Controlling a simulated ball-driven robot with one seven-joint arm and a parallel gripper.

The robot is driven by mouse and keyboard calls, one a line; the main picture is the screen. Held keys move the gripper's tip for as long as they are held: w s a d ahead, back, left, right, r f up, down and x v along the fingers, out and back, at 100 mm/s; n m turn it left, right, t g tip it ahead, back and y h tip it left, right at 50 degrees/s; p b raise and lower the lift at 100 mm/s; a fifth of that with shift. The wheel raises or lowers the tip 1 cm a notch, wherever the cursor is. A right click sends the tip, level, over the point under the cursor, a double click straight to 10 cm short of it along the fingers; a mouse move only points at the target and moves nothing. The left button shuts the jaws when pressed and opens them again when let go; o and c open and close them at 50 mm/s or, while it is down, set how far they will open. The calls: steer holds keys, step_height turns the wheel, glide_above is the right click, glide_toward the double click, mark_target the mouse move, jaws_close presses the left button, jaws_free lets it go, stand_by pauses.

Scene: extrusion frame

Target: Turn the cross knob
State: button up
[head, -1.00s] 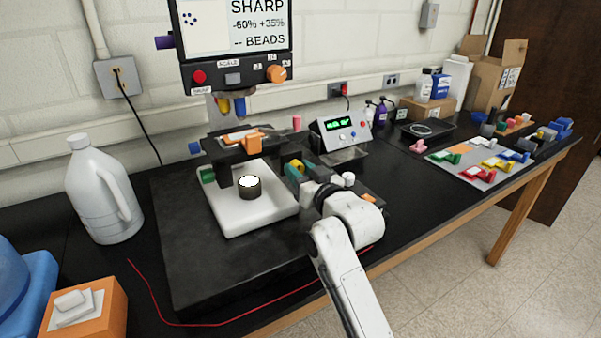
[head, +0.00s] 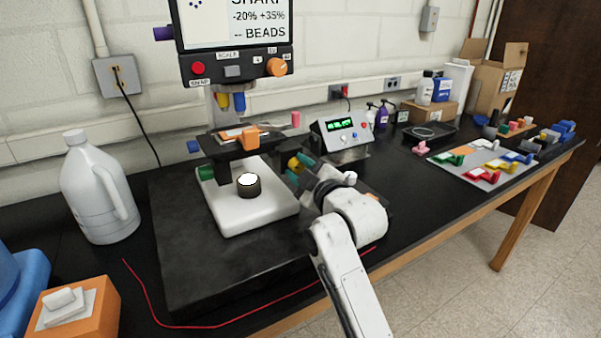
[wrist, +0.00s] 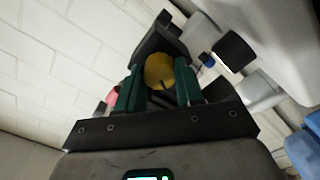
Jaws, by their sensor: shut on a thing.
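A round yellow knob (wrist: 159,71) sits between the green fingers of my gripper (wrist: 158,86) in the wrist view. The fingers are shut on it, one at each side. In the head view my gripper (head: 298,168) is at the right side of the microscope-like instrument (head: 237,200), with a little of the yellow knob (head: 306,159) showing. The fingers hide most of the knob, and I cannot tell whether it is cross-shaped. The screen (head: 261,20) above reads "SHARP", "-20% +35%" and "-- BEADS".
A grey box with a green display (head: 341,137) stands behind my gripper. An orange knob (head: 277,67) and red button (head: 198,68) are on the screen panel. A white jug (head: 95,195) stands left. Colored pieces lie on a mat (head: 455,177) at right.

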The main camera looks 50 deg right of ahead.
steer(key=n+b, duration=0.1)
steer(key=n, duration=0.4)
steer(key=shift+f, duration=0.1)
steer(key=shift+a, duration=0.1)
stand_by(0.4)
steer(key=o, duration=1)
steer(key=shift+s, duration=0.1)
steer(key=b+v, duration=0.2)
steer(key=v, duration=0.8)
steer(key=shift+s, duration=0.3)
